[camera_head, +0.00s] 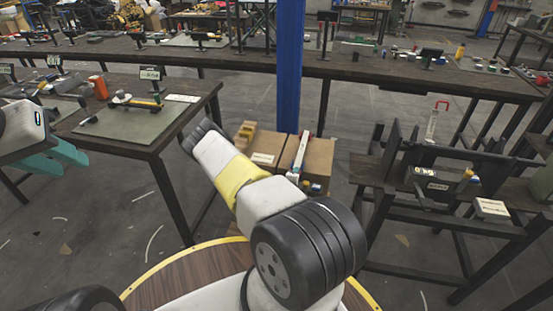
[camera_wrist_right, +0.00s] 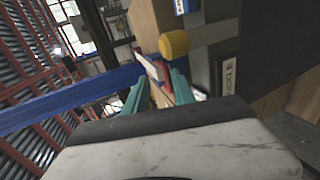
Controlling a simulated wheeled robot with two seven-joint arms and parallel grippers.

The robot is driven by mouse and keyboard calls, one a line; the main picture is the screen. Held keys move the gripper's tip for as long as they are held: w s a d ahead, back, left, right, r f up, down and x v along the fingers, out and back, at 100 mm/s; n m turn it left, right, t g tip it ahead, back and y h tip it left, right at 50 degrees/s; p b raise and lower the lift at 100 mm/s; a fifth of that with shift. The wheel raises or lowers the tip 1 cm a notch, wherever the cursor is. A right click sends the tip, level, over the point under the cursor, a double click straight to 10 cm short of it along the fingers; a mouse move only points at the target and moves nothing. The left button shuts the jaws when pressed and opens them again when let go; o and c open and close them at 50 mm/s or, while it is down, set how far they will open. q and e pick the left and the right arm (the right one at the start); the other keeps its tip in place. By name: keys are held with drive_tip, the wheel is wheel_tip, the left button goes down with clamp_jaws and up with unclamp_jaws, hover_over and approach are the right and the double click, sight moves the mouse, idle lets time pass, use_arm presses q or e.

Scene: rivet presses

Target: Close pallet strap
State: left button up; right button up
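Two cardboard boxes (camera_head: 268,146) stand on the floor by the blue post. A long red and white piece (camera_head: 300,153) lies across the right one; I cannot tell whether it is the pallet strap. My left gripper (camera_head: 74,161) has teal fingers that look apart and empty, beside the left bench and far from the boxes. My right gripper (camera_wrist_right: 156,78) shows in the right wrist view with its teal fingers apart. A red and white part (camera_wrist_right: 154,69) shows between or just beyond them; contact is unclear. The right gripper cannot be made out in the head view.
A blue post (camera_head: 289,75) rises behind the boxes. A dark bench (camera_head: 150,145) with a green mat stands left, and a black frame stand (camera_head: 375,190) right. A yellow cylinder (camera_wrist_right: 174,44) is close to the right fingers in the wrist view. Floor between benches is mostly open.

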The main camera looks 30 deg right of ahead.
drive_tip(key=v, duration=0.7)
drive_tip(key=shift+s+a, duration=0.2)
drive_tip(key=shift+r, duration=0.1)
